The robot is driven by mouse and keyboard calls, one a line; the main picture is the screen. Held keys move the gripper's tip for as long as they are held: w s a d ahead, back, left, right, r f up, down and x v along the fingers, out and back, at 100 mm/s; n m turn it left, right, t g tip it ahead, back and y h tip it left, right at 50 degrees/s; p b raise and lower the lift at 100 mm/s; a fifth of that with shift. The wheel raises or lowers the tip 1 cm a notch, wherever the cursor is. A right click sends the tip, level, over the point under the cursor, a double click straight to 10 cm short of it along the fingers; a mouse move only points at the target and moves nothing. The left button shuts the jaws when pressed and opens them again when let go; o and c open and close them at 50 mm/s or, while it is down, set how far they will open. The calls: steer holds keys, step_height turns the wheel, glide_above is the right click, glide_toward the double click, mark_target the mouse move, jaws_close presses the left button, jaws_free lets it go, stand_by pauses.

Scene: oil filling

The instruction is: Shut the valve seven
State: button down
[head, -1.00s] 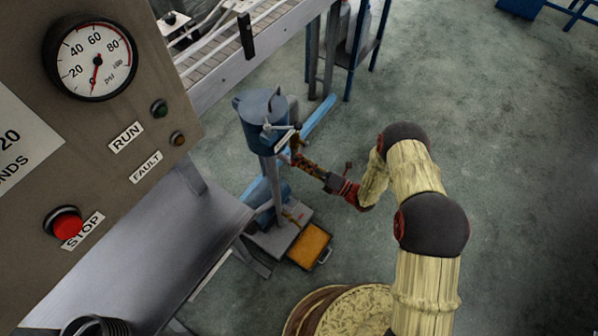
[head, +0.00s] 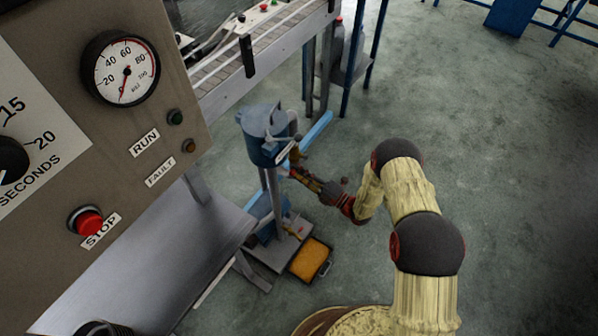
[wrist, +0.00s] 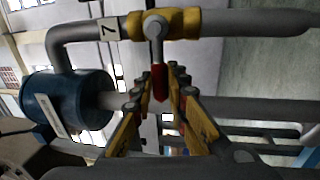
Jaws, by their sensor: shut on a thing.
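In the wrist view, a grey pipe carries a white tag "7" (wrist: 108,28) beside a yellow valve body (wrist: 182,22). A lever with a red handle (wrist: 159,83) comes down from the valve, across the line of the pipe in the picture. My gripper (wrist: 158,80) has its yellow-and-black fingers on both sides of the red handle and is shut on it. In the head view my gripper (head: 298,170) is at the blue drum-topped unit (head: 262,145); the valve is too small to tell there.
A blue cylinder (wrist: 68,100) and further pipes lie close around the fingers. A control panel (head: 150,105) and steel bench (head: 150,262) stand at the left. An orange tray (head: 311,259) sits on the floor below the unit. The floor at the right is open.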

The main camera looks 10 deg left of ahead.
steer(key=shift+w, duration=0.1)
steer(key=c, duration=1.7)
jaws_free()
steer(key=shift+c, duration=0.2)
steer(key=v, duration=1.2)
